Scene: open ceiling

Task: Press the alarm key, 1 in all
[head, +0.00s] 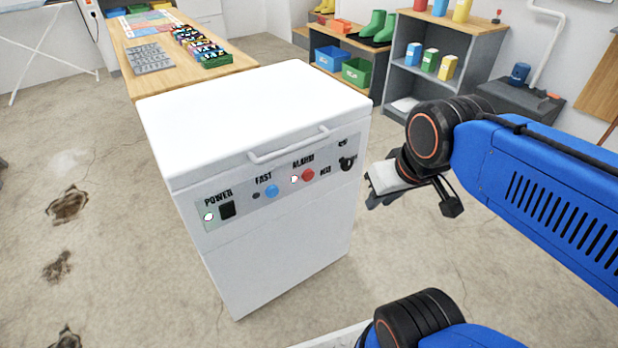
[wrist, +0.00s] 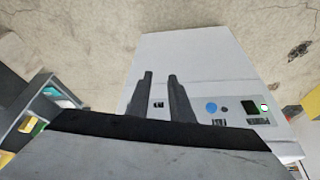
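The white machine (head: 250,150) has a sloped grey panel on its front upper edge. The red alarm key (head: 308,175) sits under the ALARM label, with a pale lamp (head: 294,180) to its left. My gripper (head: 372,190) is right of the machine's panel in the head view, apart from the key. In the wrist view, its two dark fingers (wrist: 160,76) stand apart with nothing between them. The red key is not visible there; the right finger seems to cover its place.
A blue FAST key (head: 271,191) also shows in the wrist view (wrist: 211,107). A black power switch (head: 227,210) with a pale lamp is at the left. A dark knob (head: 347,163) is at the panel's right, and a handle (head: 288,146) juts above the panel.

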